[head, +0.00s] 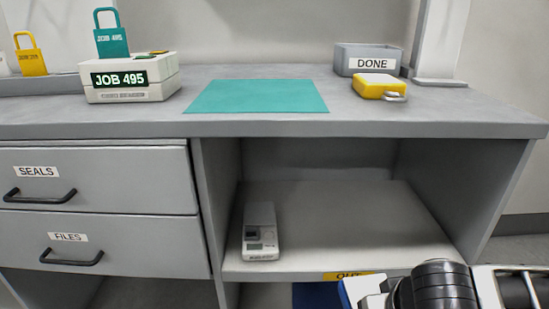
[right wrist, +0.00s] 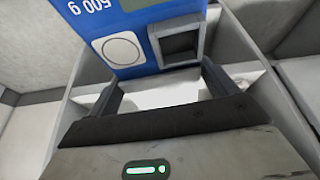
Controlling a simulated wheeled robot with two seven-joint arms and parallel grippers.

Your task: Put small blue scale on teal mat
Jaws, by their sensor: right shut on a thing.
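The small blue scale (right wrist: 128,50) fills the top of the right wrist view, its "500 g" marking upside down, with a round white button and a dark square on its face. My right gripper (right wrist: 160,78) is shut on its near edge. In the head view my right arm comes in at the bottom right, and a blue and white edge (head: 347,292), probably the scale, shows at its tip, below the shelf front. The rest of it is cut off by the frame. The flat teal mat (head: 257,97) lies bare on the tabletop. My left gripper is not in view.
A grey scale (head: 261,232) stands on the open shelf (head: 340,220). A JOB 495 box (head: 130,80) is left of the mat; a DONE tray (head: 366,58) and a yellow padlock (head: 379,87) are right of it. The tabletop edge (head: 350,130) overhangs the shelf.

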